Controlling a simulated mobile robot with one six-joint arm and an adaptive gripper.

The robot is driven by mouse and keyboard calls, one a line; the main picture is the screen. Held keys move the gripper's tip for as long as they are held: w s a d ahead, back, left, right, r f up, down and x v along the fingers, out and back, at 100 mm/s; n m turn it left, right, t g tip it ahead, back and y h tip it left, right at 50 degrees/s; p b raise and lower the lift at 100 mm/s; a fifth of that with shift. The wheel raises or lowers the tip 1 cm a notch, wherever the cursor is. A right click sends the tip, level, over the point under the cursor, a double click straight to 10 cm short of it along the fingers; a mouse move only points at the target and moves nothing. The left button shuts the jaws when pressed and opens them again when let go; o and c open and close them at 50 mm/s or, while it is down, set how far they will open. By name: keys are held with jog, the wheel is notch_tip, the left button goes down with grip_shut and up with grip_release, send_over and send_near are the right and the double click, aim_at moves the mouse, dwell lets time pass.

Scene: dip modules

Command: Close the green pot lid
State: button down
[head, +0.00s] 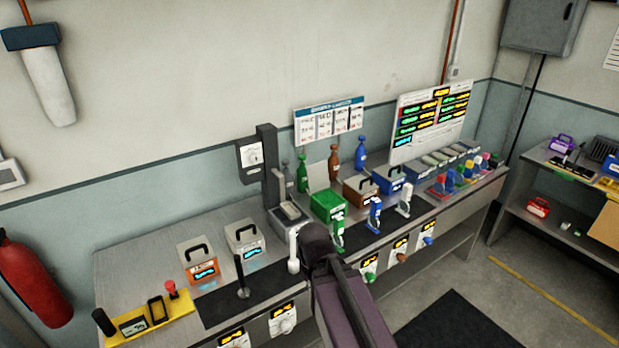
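The green pot (330,207) is a box on the bench, right of the tall dark-posted machine. Its lid (319,177) seems to stand raised at the back, showing a pale grey face, and no handle shows on top. My dark arm reaches up from the bottom edge, and its rounded joint is in front of the bench, below and left of the green pot. My gripper cannot be made out; it seems hidden behind my arm.
A brown pot (360,193) and a blue pot (389,181) with black handles stand right of the green one. Bottles (334,162) stand behind. A green-handled dispenser (339,232) is in front. A dark-posted machine (268,165) is at left.

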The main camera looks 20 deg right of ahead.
notch_tip(320, 180, down, 9)
jog(key=b, duration=0.7)
jog(key=shift+b, duration=0.4)
jog(key=shift+s, duration=0.2)
